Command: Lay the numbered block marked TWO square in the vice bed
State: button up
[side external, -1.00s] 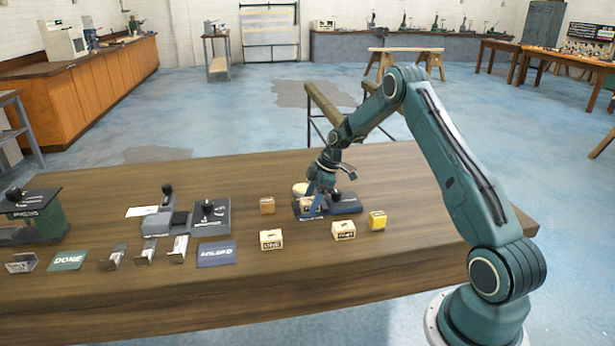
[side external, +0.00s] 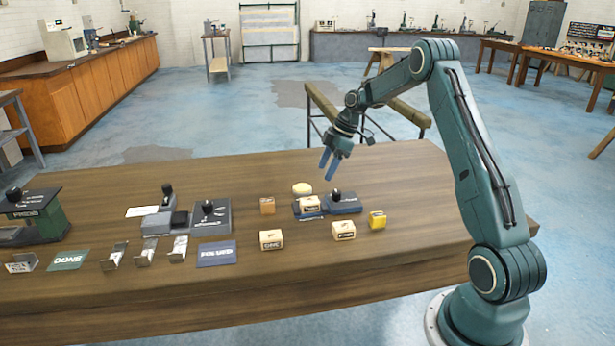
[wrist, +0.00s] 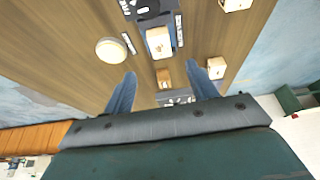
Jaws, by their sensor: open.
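A pale wooden block (side external: 310,203) sits on the bed of the dark blue vice (side external: 343,205), left of its black knob; its lettering is too small to read surely. In the wrist view the block (wrist: 159,42) looks roughly in line with the vice bed; I cannot tell whether it is fully seated. My gripper (side external: 328,168) is open and empty, raised above and slightly behind the vice. Its two blue fingers stand apart in the wrist view (wrist: 164,72), nothing between them touching. Two more pale lettered blocks stand in front, one left (side external: 271,240), one right (side external: 343,231).
A brown block (side external: 267,206) lies left of the vice, a yellow block (side external: 377,220) right, a cream round piece (side external: 301,188) behind. Further left are a grey fixture (side external: 210,218), metal brackets (side external: 147,251), and blue (side external: 217,254) and green DONE (side external: 67,260) plates. The table's back right is clear.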

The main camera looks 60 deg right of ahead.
dwell(0.6)
jog(key=s+a+r+m+h, duration=0.15)
jog(key=s+a+r, duration=0.25)
jog(key=a+r, duration=0.55)
jog(key=s+a+r+m+h, duration=0.1)
jog(key=s+a+r+m, duration=0.3)
jog(key=a+r, duration=0.5)
jog(key=s+a+m, duration=0.1)
jog(key=s+a, duration=0.2)
jog(key=s, duration=0.4)
jog(key=s+a+f+m+t, duration=0.1)
jog(key=s+a, duration=0.2)
jog(key=s, duration=0.4)
jog(key=s+a+m+t, duration=0.1)
jog(key=s+a, duration=0.3)
jog(key=s, duration=0.3)
jog(key=shift+f+h, duration=0.2)
jog(key=shift+h, duration=0.15)
